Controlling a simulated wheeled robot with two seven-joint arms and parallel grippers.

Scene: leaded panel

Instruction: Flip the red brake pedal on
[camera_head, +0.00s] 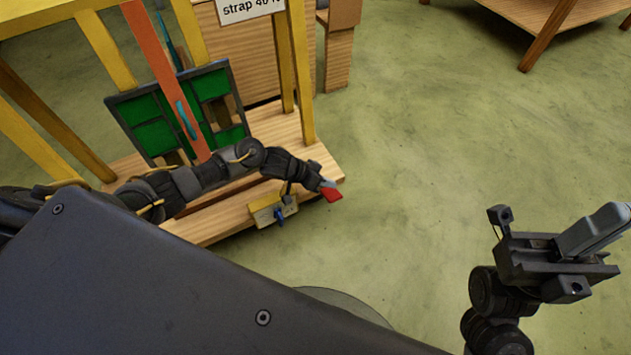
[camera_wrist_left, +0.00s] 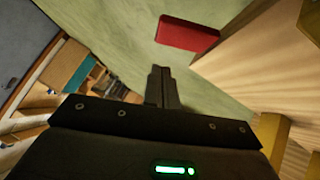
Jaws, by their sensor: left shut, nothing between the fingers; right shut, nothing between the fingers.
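The red brake pedal (camera_head: 332,194) sticks out at the front right corner of the wooden platform in the head view. In the left wrist view the red pedal (camera_wrist_left: 187,33) lies just beyond my fingertips, slightly to the right. My left gripper (camera_head: 326,184) is at the pedal in the head view; whether it touches cannot be told there. In the left wrist view my left gripper (camera_wrist_left: 160,72) is shut and empty, with a gap in the picture between its tips and the pedal. My right gripper (camera_head: 595,230) is shut and empty at the right, over the floor.
A wooden platform (camera_head: 215,222) carries a yellow frame (camera_head: 298,75) and a dark-framed green panel (camera_head: 155,138). A small yellowish block with a blue part (camera_head: 272,211) is on the platform's front edge. Green floor (camera_head: 430,150) is clear to the right.

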